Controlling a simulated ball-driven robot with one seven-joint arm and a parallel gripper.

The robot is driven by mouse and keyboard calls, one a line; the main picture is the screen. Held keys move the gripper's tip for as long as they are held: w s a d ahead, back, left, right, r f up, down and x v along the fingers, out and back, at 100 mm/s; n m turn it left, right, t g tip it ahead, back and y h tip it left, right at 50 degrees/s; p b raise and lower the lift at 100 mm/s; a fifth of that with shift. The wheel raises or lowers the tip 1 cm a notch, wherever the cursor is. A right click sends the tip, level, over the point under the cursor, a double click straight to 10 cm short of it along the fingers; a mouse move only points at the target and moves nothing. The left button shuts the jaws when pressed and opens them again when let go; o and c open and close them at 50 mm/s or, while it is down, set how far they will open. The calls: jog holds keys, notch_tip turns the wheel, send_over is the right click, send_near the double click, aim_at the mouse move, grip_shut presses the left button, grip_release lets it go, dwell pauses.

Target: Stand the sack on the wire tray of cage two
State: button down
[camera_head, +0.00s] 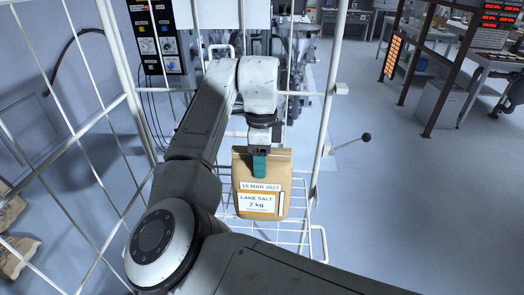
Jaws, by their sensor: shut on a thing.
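The sack (262,189) is a brown paper bag with labels reading "15 MAR 2027" and "LAKE SALT 2 kg". It is upright in the middle of the head view. My gripper (260,165) is shut on its top edge from above, with a teal finger over the front. The white wire tray (296,238) shows below and around the sack's lower end. I cannot tell whether the sack's bottom touches the wires. My arm hides part of the tray's left side. No cage number is readable.
White cage bars (70,130) stand on the left, close to my arm. A post (328,90) and a lever with a black knob (366,137) are right of the sack. Brown sacks (15,250) lie at lower left.

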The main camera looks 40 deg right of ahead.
jog(key=shift+f, duration=0.5)
jog(key=shift+c, duration=1.4)
grip_release()
jog(key=shift+f, duration=0.2)
notch_tip(320, 180, up, 12)
jog(key=shift+r, duration=0.1)
